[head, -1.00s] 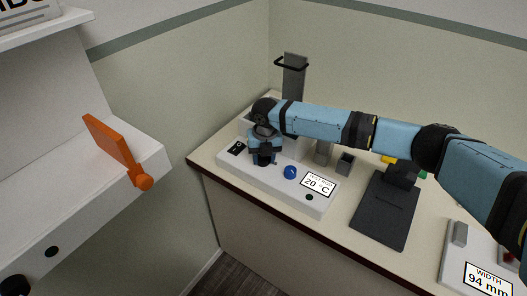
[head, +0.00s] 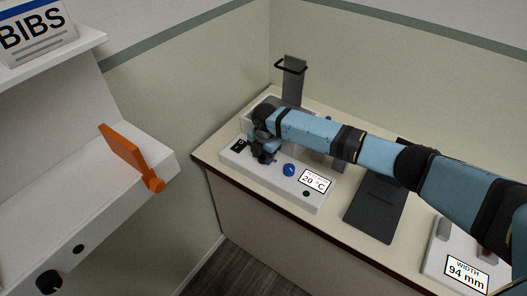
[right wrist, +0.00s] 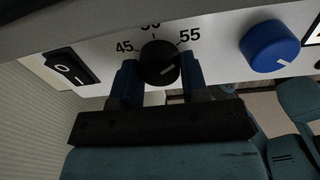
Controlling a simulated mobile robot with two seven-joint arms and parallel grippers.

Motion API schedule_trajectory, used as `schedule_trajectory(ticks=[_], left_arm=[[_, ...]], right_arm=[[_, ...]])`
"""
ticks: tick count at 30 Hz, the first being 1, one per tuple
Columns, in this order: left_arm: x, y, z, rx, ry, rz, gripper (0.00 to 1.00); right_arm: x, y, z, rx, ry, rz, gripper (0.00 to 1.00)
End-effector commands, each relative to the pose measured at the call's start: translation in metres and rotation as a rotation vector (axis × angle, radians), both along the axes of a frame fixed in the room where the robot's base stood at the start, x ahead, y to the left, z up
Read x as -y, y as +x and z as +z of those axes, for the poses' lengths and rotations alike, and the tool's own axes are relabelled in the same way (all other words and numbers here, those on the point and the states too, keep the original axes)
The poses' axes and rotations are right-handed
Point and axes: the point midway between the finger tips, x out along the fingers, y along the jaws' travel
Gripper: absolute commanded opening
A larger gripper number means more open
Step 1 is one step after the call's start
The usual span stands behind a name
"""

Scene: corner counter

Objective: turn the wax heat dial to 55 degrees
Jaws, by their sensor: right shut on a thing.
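The white wax heater (head: 235,158) sits at the left end of the counter, with its display (head: 314,180) reading 20 °C. In the right wrist view the black heat dial (right wrist: 160,64) has the marks 45, 50 and 55 around it. A short white line shows on its face, right of its middle. My right gripper (right wrist: 158,78) is shut on the dial, one blue finger on each side. In the head view my right gripper (head: 265,155) hides the dial. My left gripper is not in view.
A blue knob (head: 289,170) is close beside the dial; it also shows in the right wrist view (right wrist: 270,46). A rocker switch (right wrist: 70,66) is on the other side. An orange lever (head: 125,150) juts out on the left. A black plate (head: 375,208) lies to the right.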

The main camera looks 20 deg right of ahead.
Motion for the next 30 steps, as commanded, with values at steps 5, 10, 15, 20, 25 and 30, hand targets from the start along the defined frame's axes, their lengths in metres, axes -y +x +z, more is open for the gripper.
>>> schedule_trajectory(ticks=[5,10,15,20,25,30], left_arm=[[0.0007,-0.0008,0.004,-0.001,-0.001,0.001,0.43],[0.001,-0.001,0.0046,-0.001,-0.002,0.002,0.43],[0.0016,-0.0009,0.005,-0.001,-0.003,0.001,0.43],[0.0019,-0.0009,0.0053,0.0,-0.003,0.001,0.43],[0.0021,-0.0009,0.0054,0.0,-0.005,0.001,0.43],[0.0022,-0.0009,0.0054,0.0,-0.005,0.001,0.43]], right_arm=[[0.0003,0.001,0.0016,0.002,0.0,-0.04,0.17],[0.0005,0.0014,0.0014,0.003,0.0,-0.054,0.17],[0.0006,0.0014,0.0014,0.004,-0.001,-0.054,0.17],[0.0006,0.0015,0.0015,0.003,0.0,-0.054,0.46],[0.0005,0.001,0.001,0.003,0.0,-0.053,0.66],[0.0001,0.0007,0.0008,0.001,0.0,-0.052,0.66]])
